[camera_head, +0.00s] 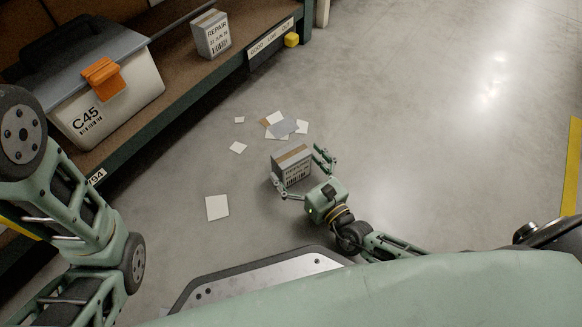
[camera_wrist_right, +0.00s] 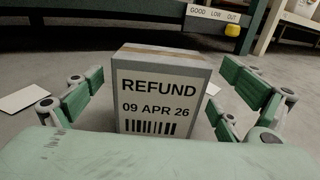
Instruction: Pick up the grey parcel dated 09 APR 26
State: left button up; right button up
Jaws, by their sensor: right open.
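The grey parcel (camera_head: 292,167) stands upright on the concrete floor, with a brown tape strip on top. In the right wrist view the parcel (camera_wrist_right: 160,90) shows a label reading "REFUND 09 APR 26" above a barcode. The lower edge of the parcel is hidden behind the gripper's palm in that view. My left arm comes in at the left of the head view, but its gripper is not seen.
A rack shelf (camera_head: 185,90) at the upper left holds a grey-lidded bin marked C45 (camera_head: 112,105) and another grey parcel (camera_head: 211,34) labelled REPAIR. Paper sheets (camera_head: 217,208) lie scattered on the floor. The floor to the right is clear up to a yellow line (camera_head: 572,165).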

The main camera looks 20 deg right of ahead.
jog(key=shift+x, duration=1.1)
jog(key=c, duration=1.3)
jog(key=shift+c, duration=0.8)
jog(key=shift+r, duration=0.1)
